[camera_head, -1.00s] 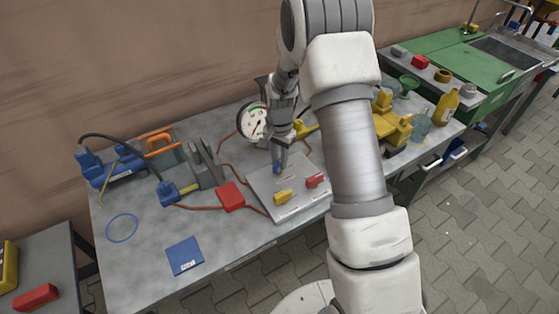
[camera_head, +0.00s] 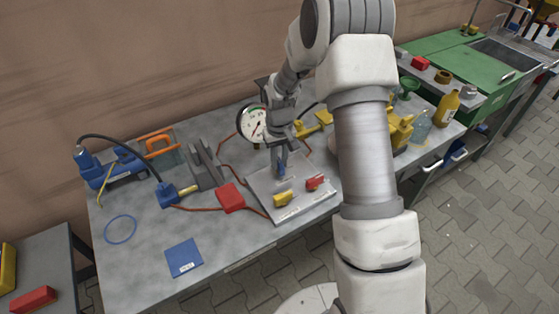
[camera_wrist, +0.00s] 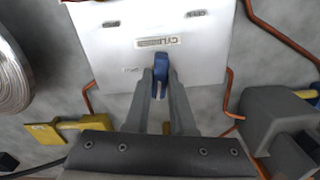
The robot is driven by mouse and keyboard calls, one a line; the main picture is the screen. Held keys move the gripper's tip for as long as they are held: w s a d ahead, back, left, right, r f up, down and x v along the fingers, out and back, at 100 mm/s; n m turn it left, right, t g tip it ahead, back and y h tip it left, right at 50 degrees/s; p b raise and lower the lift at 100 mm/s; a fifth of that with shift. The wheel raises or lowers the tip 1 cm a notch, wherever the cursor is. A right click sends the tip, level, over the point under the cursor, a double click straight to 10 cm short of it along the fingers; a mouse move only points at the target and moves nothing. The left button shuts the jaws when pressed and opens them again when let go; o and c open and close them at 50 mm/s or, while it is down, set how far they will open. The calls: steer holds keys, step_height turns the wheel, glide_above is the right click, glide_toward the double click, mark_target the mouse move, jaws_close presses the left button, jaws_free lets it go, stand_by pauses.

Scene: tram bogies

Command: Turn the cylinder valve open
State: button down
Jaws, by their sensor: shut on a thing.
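The cylinder valve is a small blue handle (camera_head: 282,171) on the far part of a light grey panel (camera_head: 293,213). The fingers partly hide the handle in the head view.
A yellow handle (camera_head: 284,199) and a red handle (camera_head: 315,183) share the panel. A round gauge (camera_head: 252,124) stands behind. A red box (camera_head: 231,197) and grey blocks (camera_head: 206,167) lie left of the panel. The table front around the blue card (camera_head: 184,257) is largely clear.

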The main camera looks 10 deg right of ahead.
mark_target(279, 163)
steer(key=shift+n, duration=1.1)
steer(key=c, duration=0.8)
jaws_free()
steer(key=shift+o, duration=0.2)
step_height(279, 163, up, 18)
steer(key=p, duration=0.2)
steer(key=shift+f, duration=0.25)
